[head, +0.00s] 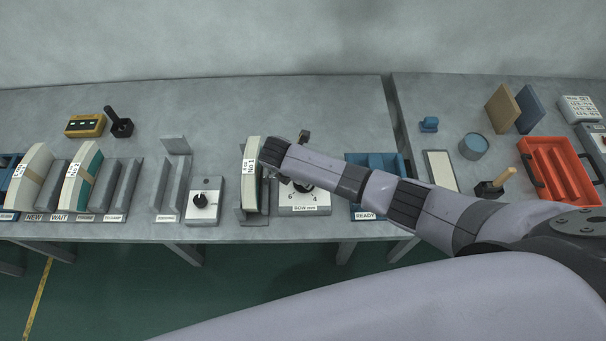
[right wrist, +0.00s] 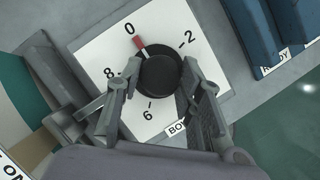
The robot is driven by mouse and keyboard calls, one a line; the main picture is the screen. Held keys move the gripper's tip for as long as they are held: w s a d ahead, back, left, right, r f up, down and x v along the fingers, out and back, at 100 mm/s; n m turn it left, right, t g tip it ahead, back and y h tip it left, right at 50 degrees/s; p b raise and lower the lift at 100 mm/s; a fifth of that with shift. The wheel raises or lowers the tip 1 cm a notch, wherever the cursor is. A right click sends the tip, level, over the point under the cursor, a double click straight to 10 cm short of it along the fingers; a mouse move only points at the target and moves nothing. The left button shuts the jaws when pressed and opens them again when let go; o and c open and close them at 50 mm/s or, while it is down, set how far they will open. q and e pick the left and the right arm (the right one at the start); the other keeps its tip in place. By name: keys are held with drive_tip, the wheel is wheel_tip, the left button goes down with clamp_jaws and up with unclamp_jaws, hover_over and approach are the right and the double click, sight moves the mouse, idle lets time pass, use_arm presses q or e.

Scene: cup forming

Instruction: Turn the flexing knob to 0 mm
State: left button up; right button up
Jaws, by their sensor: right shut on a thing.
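The black round knob (right wrist: 160,76) sits on a white dial plate (right wrist: 178,18) in the right wrist view, with the numbers 0, 2, 6 and 8 readable around it. Its red pointer (right wrist: 140,45) points at the 0. My right gripper (right wrist: 158,82) is shut on the knob, one finger on each side. In the head view my right arm reaches over the dial plate (head: 318,211) and hides part of it; a label that seems to read BOW mm is on its front. My left gripper is not in view.
A stand holding a white board marked No.1 (head: 250,170) is just left of the dial. Another black knob (head: 200,200) on a box is farther left. A blue READY rack (head: 364,211) stands to the right. A red tray (head: 549,145) lies on the right table.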

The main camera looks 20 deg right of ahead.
idle(0.3)
drive_tip(key=o, duration=1.2)
drive_tip(key=shift+c, duration=0.2)
drive_tip(key=v, duration=1.2)
